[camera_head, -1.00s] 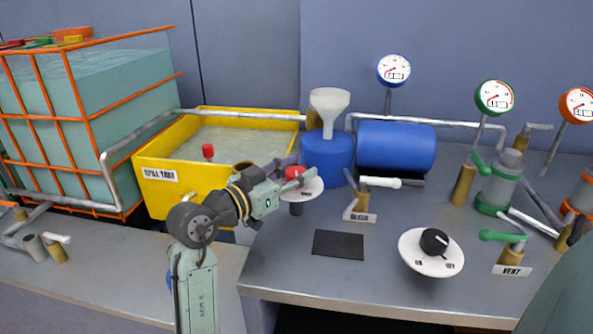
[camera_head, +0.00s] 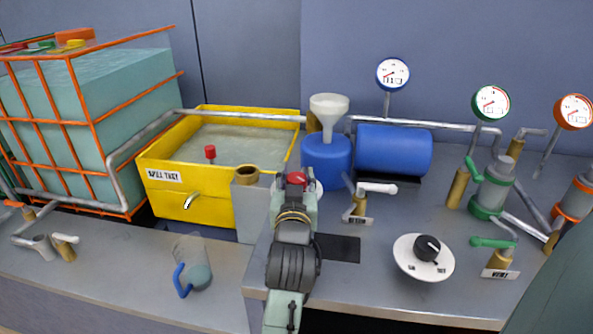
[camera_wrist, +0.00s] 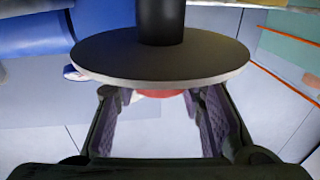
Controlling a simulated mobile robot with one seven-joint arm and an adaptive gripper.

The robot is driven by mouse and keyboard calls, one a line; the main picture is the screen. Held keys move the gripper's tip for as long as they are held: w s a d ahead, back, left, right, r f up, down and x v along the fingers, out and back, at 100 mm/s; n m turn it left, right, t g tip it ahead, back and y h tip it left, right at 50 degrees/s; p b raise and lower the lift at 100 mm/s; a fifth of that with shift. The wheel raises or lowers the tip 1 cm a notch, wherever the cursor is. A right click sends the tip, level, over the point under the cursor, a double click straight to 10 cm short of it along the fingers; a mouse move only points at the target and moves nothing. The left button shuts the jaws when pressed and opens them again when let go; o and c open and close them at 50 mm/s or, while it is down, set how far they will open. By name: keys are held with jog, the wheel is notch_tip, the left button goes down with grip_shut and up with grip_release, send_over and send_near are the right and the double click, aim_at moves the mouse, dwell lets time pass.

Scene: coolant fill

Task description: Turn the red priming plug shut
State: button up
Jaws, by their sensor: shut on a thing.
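The red priming plug (camera_head: 296,178) sits on a round white plate (camera_head: 318,187) in front of the blue tank with the funnel. In the wrist view the plate (camera_wrist: 160,62) shows as a dark disc on a black post, and a strip of the red plug (camera_wrist: 160,93) shows past its edge. My gripper (camera_head: 297,184) reaches the plug from the front, and its fingers are on either side of it. It is shut on the plug. In the wrist view my gripper's fingers (camera_wrist: 160,98) flank the red part. The plate's label is mostly hidden.
The blue funnel tank (camera_head: 326,158) stands just behind. A grey post with a brass top (camera_head: 247,174) is close on the left. The bleed valve (camera_head: 360,202) is close on the right. A clear jug with a blue handle (camera_head: 190,275) stands on the lower bench. The yellow spill tray (camera_head: 185,205) is behind.

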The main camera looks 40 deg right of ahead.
aim_at(297, 177)
jog(key=shift+n+t+y, duration=0.4)
jog(key=shift+t+y, duration=0.1)
jog(key=shift+y, duration=0.1)
jog(key=o, duration=1.2)
notch_tip(297, 177, up, 10)
dwell(0.5)
